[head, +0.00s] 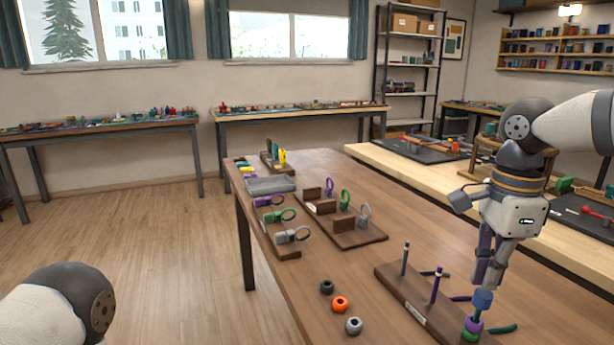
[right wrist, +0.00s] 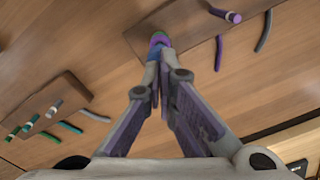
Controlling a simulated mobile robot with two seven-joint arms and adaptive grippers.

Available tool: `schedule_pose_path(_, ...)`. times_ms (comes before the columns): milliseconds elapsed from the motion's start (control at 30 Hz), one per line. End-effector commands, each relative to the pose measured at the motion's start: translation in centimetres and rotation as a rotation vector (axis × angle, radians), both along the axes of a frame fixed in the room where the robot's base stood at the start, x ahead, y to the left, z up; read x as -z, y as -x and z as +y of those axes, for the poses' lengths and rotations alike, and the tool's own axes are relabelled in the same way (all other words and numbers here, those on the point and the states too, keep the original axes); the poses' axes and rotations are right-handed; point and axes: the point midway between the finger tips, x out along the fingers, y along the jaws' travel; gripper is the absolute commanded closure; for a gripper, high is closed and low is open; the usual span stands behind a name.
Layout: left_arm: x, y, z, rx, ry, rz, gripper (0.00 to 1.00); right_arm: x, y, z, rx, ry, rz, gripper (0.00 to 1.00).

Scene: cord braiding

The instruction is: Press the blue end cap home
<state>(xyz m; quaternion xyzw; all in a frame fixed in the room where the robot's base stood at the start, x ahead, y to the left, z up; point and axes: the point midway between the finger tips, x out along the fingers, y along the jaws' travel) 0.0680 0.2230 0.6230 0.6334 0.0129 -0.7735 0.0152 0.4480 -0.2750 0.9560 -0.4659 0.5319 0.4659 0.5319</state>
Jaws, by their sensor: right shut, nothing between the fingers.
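The blue end cap (head: 483,300) sits near the front right end of a brown wooden board (head: 402,287), above a purple part (head: 474,326) and a green part (head: 470,337). My right gripper (head: 484,284) points down with its shut fingertips at the cap's top, apparently touching it; nothing is between the fingers. In the right wrist view the closed fingertips (right wrist: 158,82) meet just in front of the blue cap (right wrist: 153,54), which they partly hide. How far down the cap sits cannot be told. My left gripper is out of view.
A grey tray (head: 270,185) and hook racks stand further back.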

Motion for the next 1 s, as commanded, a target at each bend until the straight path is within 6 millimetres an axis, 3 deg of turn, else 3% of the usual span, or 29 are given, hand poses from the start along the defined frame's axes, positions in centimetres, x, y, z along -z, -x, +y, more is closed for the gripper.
schedule_pose_path(1000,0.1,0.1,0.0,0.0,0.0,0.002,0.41,1.9,0.0,0.0,-0.001,0.0,0.0,1.0)
